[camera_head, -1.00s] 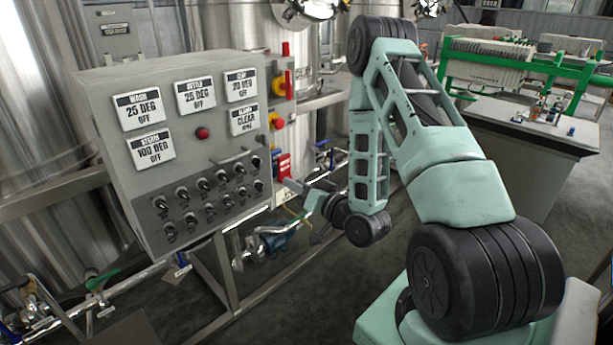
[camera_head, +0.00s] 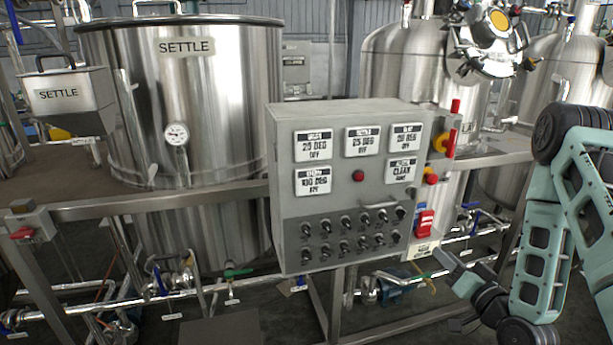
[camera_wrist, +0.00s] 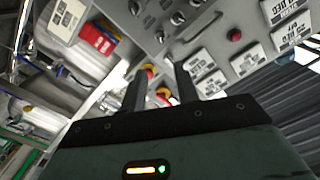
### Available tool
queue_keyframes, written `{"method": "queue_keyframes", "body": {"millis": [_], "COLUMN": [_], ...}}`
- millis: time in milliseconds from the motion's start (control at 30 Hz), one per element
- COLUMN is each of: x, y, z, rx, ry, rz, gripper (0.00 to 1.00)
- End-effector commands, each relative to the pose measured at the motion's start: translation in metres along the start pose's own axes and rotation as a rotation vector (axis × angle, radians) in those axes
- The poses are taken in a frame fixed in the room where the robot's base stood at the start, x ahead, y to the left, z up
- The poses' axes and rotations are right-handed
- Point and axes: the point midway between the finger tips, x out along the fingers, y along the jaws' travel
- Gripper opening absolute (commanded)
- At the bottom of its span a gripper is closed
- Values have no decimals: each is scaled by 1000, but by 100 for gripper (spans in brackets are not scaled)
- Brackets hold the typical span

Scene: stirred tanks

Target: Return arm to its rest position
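My arm (camera_head: 553,230) is pale green and black and stands at the right edge of the head view, bent at the elbow, with its upper parts cut off. My gripper (camera_head: 441,257) is at the lower right of the control panel (camera_head: 290,215), near a red switch box (camera_head: 425,222); I cannot tell whether it touches. In the wrist view the two dark fingers of my gripper (camera_wrist: 158,72) stand apart with nothing between them, so it is open and empty. The red switch box (camera_wrist: 98,38) shows there at the upper left.
A large steel tank (camera_head: 205,100) labelled SETTLE stands left of the panel, with another tank (camera_head: 395,65) behind it. A steel frame rail (camera_head: 120,205) and low pipes run across. Red and yellow knobs (camera_head: 440,145) stick out from the panel's right side.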

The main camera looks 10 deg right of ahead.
Motion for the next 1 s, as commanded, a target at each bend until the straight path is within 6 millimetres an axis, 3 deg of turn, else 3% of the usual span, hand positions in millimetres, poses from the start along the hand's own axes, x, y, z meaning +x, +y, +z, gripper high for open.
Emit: {"method": "queue_keyframes", "body": {"millis": [167, 400, 567, 767, 867, 1000], "x": [19, 53, 48, 11, -21, -78], "y": [-21, -91, -141, -205, -235, -274], "z": [11, 52, 73, 87, 88, 83], "rx": [-56, -260, -396, -547, -617, -709], "ry": [-102, -457, -689, -961, -1093, -1277], "rz": [-27, -73, -81, -85, -88, -98], "gripper": [31, 31, 31, 31, 31, 31]}}
